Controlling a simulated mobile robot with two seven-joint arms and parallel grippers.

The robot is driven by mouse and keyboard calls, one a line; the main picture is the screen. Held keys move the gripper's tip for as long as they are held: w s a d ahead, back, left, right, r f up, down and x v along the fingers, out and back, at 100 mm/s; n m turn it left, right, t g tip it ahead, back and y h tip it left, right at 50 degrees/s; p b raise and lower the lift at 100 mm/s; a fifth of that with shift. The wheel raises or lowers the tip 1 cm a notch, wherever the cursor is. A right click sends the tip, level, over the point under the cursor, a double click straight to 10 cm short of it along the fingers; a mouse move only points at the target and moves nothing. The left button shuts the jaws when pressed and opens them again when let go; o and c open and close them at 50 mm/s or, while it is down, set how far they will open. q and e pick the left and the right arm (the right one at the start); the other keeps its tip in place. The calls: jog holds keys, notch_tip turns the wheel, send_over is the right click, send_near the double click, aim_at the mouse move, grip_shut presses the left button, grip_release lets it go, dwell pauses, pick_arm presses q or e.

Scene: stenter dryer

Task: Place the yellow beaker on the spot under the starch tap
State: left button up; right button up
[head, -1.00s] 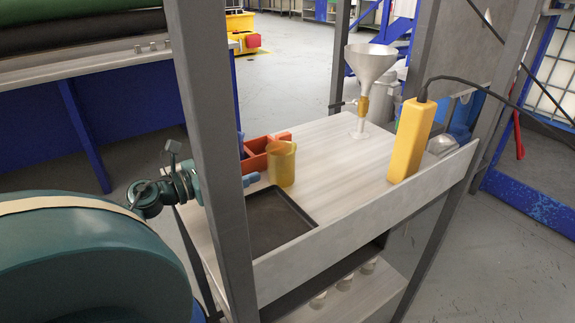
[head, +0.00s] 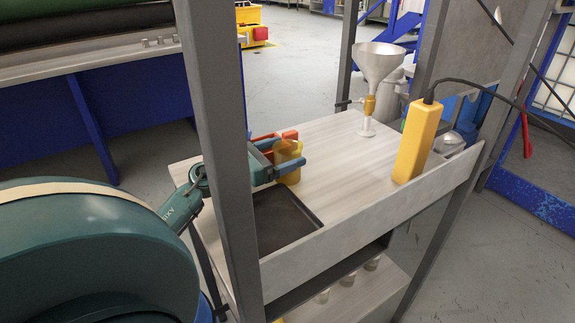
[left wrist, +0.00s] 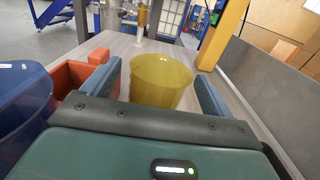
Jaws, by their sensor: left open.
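The yellow beaker (head: 288,162) stands upright on the wooden tabletop, in front of an orange bin. It also shows in the left wrist view (left wrist: 161,84), between the fingers. My left gripper (head: 291,158) is open, with one finger on each side of the beaker; I cannot tell whether either finger touches it. The starch tap is the brass valve (head: 369,105) under a metal funnel (head: 378,64) at the back of the table, above a pale round spot (head: 365,133). The spot is empty. My right gripper is not in view.
A dark tray (head: 280,220) lies at the front left of the table. A yellow upright device (head: 416,140) with a black cable stands at the right, by the raised front board (head: 370,218). A grey post (head: 222,150) crosses the view. Clear tabletop lies between beaker and tap.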

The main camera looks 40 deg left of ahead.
pick_arm(q)
jog(key=shift+c, duration=0.5)
jog(key=c, duration=1.1)
